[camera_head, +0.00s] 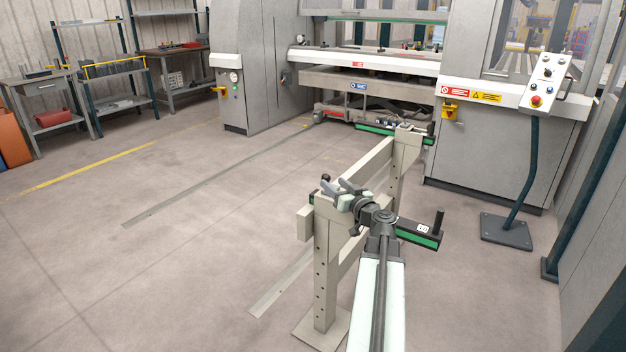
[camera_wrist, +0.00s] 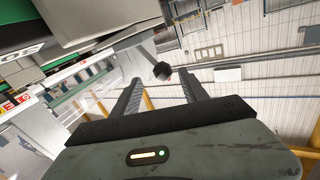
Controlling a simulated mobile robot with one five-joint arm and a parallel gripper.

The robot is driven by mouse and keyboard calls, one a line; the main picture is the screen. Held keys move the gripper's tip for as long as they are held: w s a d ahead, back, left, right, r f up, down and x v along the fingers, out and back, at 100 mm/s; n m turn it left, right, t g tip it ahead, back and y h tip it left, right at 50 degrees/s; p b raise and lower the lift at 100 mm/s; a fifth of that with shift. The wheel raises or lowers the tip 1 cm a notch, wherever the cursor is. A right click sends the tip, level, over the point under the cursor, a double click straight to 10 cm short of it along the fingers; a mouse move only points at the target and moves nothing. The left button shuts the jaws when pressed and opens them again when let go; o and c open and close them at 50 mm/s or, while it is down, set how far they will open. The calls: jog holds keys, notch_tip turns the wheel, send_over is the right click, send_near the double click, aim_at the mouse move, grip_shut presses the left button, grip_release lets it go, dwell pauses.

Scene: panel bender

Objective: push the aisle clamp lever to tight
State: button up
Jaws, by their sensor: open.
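The clamp lever's black ball knob (camera_wrist: 162,71) shows in the wrist view at the end of a short grey rod, just beyond and between my fingertips. In the head view the small dark knob (camera_head: 326,178) stands at the top of the near post of the beige frame (camera_head: 325,250). My gripper (camera_head: 338,188) is at that post top, fingers apart. It also shows in the wrist view (camera_wrist: 161,78), open, with nothing held. I cannot tell whether a finger touches the knob. The lever's base is hidden behind my gripper in the head view.
A green-edged black bar (camera_head: 418,236) with an upright black peg lies right of the near post. The panel bender (camera_head: 370,60) stands behind. A control pendant (camera_head: 545,85) on a dark post is at right. The floor left of the frame is clear.

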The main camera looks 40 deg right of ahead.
jog(key=x, duration=0.8)
jog(key=shift+w+a, duration=0.15)
jog(key=shift+w, duration=0.1)
jog(key=shift+s, duration=0.1)
grip_shut()
jog(key=shift+f, duration=0.1)
dwell(0.8)
